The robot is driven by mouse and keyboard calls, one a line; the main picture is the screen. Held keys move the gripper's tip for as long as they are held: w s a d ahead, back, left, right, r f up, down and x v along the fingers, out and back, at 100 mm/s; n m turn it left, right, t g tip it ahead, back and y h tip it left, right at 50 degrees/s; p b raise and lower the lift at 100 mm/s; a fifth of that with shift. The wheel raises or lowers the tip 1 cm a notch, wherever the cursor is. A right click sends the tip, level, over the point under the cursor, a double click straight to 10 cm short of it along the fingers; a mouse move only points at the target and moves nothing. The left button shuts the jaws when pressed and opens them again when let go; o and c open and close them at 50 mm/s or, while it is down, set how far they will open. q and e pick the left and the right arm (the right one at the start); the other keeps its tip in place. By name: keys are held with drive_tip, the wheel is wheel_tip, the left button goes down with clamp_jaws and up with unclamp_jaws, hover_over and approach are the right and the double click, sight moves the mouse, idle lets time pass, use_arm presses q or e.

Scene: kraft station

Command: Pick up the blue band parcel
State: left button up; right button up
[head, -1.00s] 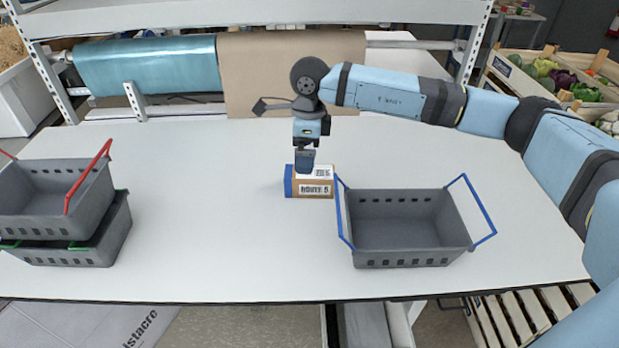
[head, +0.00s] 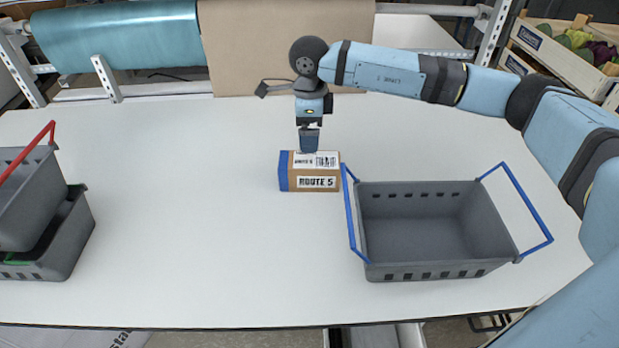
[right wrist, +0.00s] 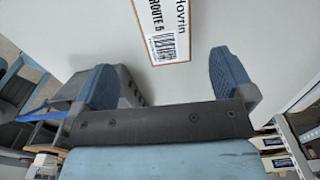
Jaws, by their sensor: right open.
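The blue band parcel (head: 317,172) is a brown box with a blue band on its left end and white "ROUTE 5" labels. It lies on the white table, just left of the grey basket with blue handles. My right gripper (head: 309,146) points down at the parcel's back top edge in the head view; whether it touches cannot be told there. In the right wrist view the open fingers (right wrist: 162,62) have nothing between them. The parcel's labelled face (right wrist: 160,25) shows at the top, beyond the fingertips. My left gripper is not in view.
The grey basket with blue handles (head: 440,271) is empty and close to the parcel's right. Stacked grey baskets (head: 62,248) with red and green handles stand at the left. Blue (head: 120,35) and brown (head: 285,45) rolls lie behind. The table between is clear.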

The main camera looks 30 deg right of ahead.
sight(310, 160)
drive_tip(key=f, duration=0.4)
drive_tip(key=f+p, duration=0.1)
drive_tip(key=f, duration=0.2)
drive_tip(key=shift+w+d+f, duration=0.15)
drive_tip(key=shift+w+f, duration=0.05)
drive_tip(key=shift+f, duration=0.7)
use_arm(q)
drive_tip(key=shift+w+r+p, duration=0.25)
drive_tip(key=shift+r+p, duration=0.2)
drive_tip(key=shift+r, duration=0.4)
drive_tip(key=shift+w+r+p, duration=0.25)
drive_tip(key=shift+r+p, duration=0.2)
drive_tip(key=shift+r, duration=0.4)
use_arm(e)
drive_tip(key=shift+w+f, duration=0.1)
drive_tip(key=shift+f, duration=2.35)
drive_tip(key=c, duration=0.9)
drive_tip(key=shift+c, duration=1)
drive_tip(key=shift+r, duration=0.15)
